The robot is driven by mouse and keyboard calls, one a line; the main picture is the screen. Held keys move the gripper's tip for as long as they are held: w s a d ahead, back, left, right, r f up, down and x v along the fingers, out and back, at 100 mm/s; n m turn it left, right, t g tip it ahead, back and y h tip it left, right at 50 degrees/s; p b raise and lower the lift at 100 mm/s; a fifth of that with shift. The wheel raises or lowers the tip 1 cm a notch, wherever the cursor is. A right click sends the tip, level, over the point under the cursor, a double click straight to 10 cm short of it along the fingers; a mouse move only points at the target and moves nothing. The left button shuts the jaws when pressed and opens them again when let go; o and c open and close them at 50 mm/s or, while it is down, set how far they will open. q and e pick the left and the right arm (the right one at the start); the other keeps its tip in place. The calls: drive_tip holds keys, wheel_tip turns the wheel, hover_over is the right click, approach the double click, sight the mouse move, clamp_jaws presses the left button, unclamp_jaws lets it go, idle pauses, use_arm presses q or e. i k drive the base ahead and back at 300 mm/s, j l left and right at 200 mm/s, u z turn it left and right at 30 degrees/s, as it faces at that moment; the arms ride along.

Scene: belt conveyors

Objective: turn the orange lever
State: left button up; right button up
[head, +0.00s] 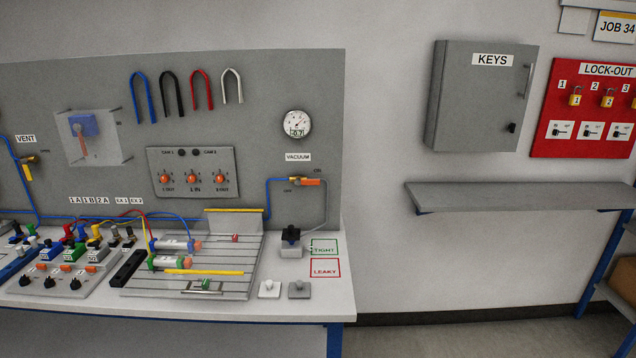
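Orange levers show in more than one place in the head view. One orange lever (311,182) lies roughly level on the vacuum valve, pointing right, under the VACUUM label, with small OFF and ON marks beside it. Another orange lever (82,143) hangs down from a blue body (84,124) behind a clear cover (108,150) on the panel at left. A yellow-orange lever (28,168) points down at the VENT valve on the far left. Neither of my grippers is in view.
The bench (338,304) carries a slatted plate (130,292) with small cylinders, coloured connectors and hoses. A round gauge (297,124) is above the vacuum valve. A grey shelf (520,196) juts out at right below the KEYS cabinet (478,105). Floor beyond the bench's right end is clear.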

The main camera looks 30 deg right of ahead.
sight(297, 182)
drive_tip(key=l+u, duration=0.15)
drive_tip(key=l, duration=0.4)
drive_tip(key=l+u, duration=0.2)
drive_tip(key=l, duration=0.4)
drive_tip(key=k+l+u, duration=0.15)
drive_tip(key=l, duration=0.4)
drive_tip(key=l+u, duration=0.35)
drive_tip(key=l, duration=0.5)
drive_tip(key=l+u, duration=0.35)
drive_tip(key=l, duration=0.5)
drive_tip(key=i+l+u, duration=0.15)
drive_tip(key=l, duration=0.3)
drive_tip(key=l+u, duration=0.15)
drive_tip(key=l, duration=0.25)
